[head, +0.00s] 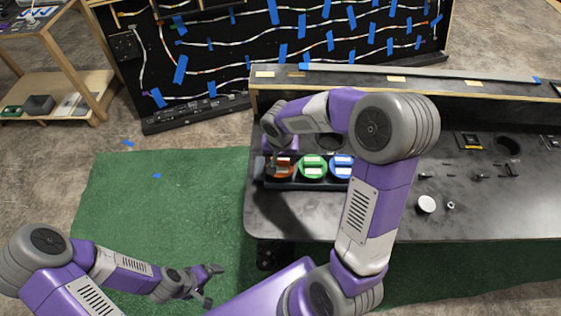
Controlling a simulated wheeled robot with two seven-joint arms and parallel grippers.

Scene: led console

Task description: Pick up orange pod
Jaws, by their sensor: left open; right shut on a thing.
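The orange pod (277,172) is at the left end of a dark rack (303,184) on the black table, in the head view. My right gripper (282,159) reaches down over it from behind and is shut on it; the hand partly hides the pod and the fingertips are hard to make out. I cannot tell whether the pod is lifted from the rack. My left gripper (210,285) is open and empty, over the green mat left of the table.
A green pod (313,167) and a blue pod (341,166) sit close beside the orange one. A white round part (426,204) and small metal parts lie on the table (480,220) at right. A black cable panel (225,50) stands behind. My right arm hides part of the table.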

